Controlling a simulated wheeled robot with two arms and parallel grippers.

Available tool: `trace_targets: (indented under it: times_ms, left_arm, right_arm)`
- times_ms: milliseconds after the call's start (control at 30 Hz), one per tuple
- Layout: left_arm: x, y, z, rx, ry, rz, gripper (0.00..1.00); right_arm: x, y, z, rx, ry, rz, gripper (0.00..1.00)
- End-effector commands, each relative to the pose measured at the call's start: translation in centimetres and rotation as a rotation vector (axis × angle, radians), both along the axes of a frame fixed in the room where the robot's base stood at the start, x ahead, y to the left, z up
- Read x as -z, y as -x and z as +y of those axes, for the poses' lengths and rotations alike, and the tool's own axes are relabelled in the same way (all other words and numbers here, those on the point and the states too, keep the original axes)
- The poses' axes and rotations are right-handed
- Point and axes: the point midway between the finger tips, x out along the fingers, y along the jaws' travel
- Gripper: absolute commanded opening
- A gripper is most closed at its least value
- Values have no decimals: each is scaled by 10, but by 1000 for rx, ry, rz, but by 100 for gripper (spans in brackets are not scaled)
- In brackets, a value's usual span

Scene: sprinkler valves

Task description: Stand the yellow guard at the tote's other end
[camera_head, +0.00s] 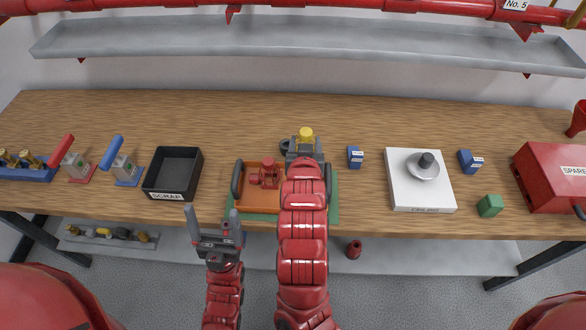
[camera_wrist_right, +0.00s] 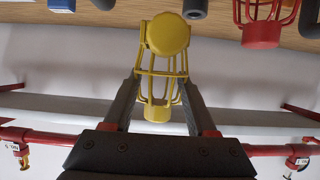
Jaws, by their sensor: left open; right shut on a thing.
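The yellow guard (camera_head: 306,132) is a wire cage with a round cap. My right gripper (camera_head: 305,152) is shut on it, over the back right of the tote; the right wrist view shows the guard (camera_wrist_right: 163,65) between the fingers (camera_wrist_right: 160,84). The orange tote (camera_head: 257,201) has a dark grey handle at its left end; my right arm hides much of its right side. A red guard (camera_head: 267,171) stands in the tote, also in the right wrist view (camera_wrist_right: 262,30). My left gripper (camera_head: 212,221) is open and empty, in front of the tote's left side.
The tote is on a green mat (camera_head: 333,208). A black scrap box (camera_head: 173,172) is to its left. A small blue box (camera_head: 355,157) and a white board (camera_head: 419,187) with a metal disc are to its right. The back of the wooden table (camera_head: 230,112) is clear.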

Motion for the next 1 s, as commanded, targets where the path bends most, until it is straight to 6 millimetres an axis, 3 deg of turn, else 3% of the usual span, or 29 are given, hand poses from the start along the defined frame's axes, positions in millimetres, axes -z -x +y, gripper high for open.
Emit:
trace_targets:
  times_ms: [167, 533, 933, 967, 1000]
  left_arm:
    - [-8, 0, 0, 0, 0, 0, 83]
    - [-14, 0, 0, 0, 0, 0, 83]
    - [-9, 0, 0, 0, 0, 0, 83]
    - [-11, 0, 0, 0, 0, 0, 83]
    - [-11, 0, 0, 0, 0, 0, 83]
  right_arm:
    - [36, 1, -1, 1, 4, 11, 0]
    - [85, 1, -1, 2, 1, 8, 0]
    - [93, 1, 0, -1, -1, 2, 0]
    - [91, 1, 0, -1, -1, 3, 63]
    - [91, 1, 0, -1, -1, 3, 70]
